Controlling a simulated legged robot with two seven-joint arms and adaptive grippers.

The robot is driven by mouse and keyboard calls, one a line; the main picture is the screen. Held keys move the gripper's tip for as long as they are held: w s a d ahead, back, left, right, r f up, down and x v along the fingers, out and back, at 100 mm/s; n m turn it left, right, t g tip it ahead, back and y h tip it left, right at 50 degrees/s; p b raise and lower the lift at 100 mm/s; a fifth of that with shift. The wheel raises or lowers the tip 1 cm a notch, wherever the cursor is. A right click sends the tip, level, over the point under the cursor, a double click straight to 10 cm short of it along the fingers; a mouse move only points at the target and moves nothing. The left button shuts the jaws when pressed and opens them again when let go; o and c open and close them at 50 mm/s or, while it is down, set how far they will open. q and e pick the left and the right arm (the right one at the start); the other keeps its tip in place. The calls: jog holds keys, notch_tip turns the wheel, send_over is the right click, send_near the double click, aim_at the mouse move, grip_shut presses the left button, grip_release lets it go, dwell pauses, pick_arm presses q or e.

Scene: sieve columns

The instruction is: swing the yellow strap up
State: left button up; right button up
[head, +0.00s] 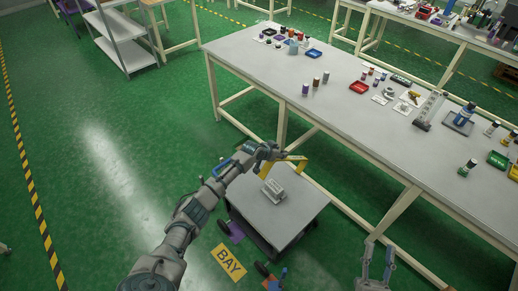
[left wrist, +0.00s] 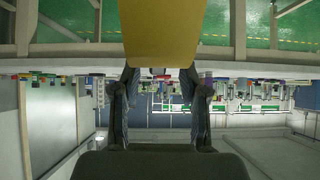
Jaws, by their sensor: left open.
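The yellow strap (head: 298,163) shows in the head view as a bent band above the far side of a small grey cart (head: 290,218). A grey block with holes (head: 273,189) stands on the cart top, below and near the strap. My left gripper (head: 279,157) is open at the strap's left end. In the left wrist view, the strap (left wrist: 160,30) is a broad yellow face at the top, by the fingertips (left wrist: 160,75); I cannot tell whether they touch it. My right gripper (head: 378,252) is open and empty at the lower right, apart from the cart.
A long white workbench (head: 340,100) with bottles, trays and tools runs behind the cart. A yellow BAY sign (head: 228,262) lies on the green floor in front. A grey shelf rack (head: 125,40) stands at the upper left. The floor at left is clear.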

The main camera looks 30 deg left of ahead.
pick_arm(q)
jog(key=shift+p+v, duration=1.05)
jog(key=shift+p, duration=0.05)
jog(key=p+v, duration=0.6)
jog(key=p, duration=0.1)
jog(key=shift+w+a+r, duration=0.1)
jog(key=shift+w, duration=0.05)
jog(key=p+v, duration=0.7)
jog(key=p, duration=0.2)
jog(key=shift+s, duration=0.2)
jog(key=shift+a, duration=0.1)
